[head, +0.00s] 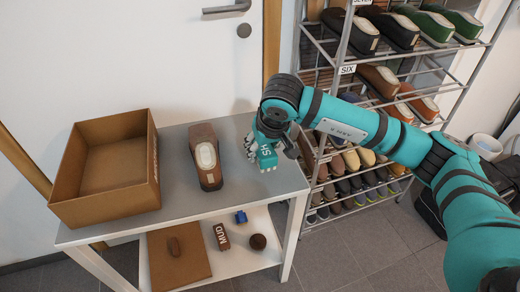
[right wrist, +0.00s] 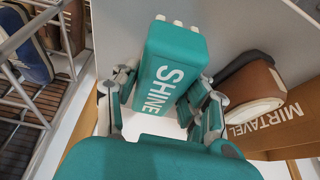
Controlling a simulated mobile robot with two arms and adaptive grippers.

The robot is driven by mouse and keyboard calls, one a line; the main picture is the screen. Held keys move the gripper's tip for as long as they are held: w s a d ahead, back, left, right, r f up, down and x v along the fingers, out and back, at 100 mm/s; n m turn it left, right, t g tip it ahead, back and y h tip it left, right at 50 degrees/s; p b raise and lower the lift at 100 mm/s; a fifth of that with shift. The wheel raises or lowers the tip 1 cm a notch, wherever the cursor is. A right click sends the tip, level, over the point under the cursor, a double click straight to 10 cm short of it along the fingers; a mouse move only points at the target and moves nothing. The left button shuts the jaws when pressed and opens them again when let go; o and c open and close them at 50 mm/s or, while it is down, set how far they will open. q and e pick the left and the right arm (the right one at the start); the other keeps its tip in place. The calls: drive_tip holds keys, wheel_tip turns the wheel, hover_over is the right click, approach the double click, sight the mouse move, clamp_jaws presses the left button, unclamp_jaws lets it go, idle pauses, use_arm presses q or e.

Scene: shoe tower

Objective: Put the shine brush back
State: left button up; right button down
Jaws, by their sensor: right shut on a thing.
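The shine brush (head: 266,158) is a teal block with white "SHINE" lettering and pale tufts at one end. In the right wrist view, the brush (right wrist: 172,75) sits between the fingers of my right gripper (right wrist: 165,100), which is shut on it. In the head view my right gripper (head: 262,138) is over the right end of the grey table top (head: 228,180). I cannot tell whether the brush touches the top. My left gripper is not in view.
A brown shoe (head: 205,157) and an open cardboard box (head: 108,170) stand left of the gripper. The white lower shelf (head: 232,262) holds a brown board (head: 190,265), a MUD brush (head: 221,236), a blue item (head: 241,217) and a dark round tin (head: 258,241). A shoe rack (head: 345,50) stands right.

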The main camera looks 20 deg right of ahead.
sight(260, 150)
drive_tip(key=w, duration=0.3)
drive_tip(key=shift+w+d+f, duration=0.1)
drive_tip(key=shift+d+f, duration=0.05)
wheel_tip(260, 150, down, 3)
drive_tip(key=shift+r, duration=0.1)
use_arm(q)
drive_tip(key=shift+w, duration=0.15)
use_arm(e)
drive_tip(key=shift+f, duration=0.35)
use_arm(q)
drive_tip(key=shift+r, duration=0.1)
use_arm(e)
drive_tip(key=shift+f, duration=0.1)
drive_tip(key=c, duration=0.7)
unclamp_jaws()
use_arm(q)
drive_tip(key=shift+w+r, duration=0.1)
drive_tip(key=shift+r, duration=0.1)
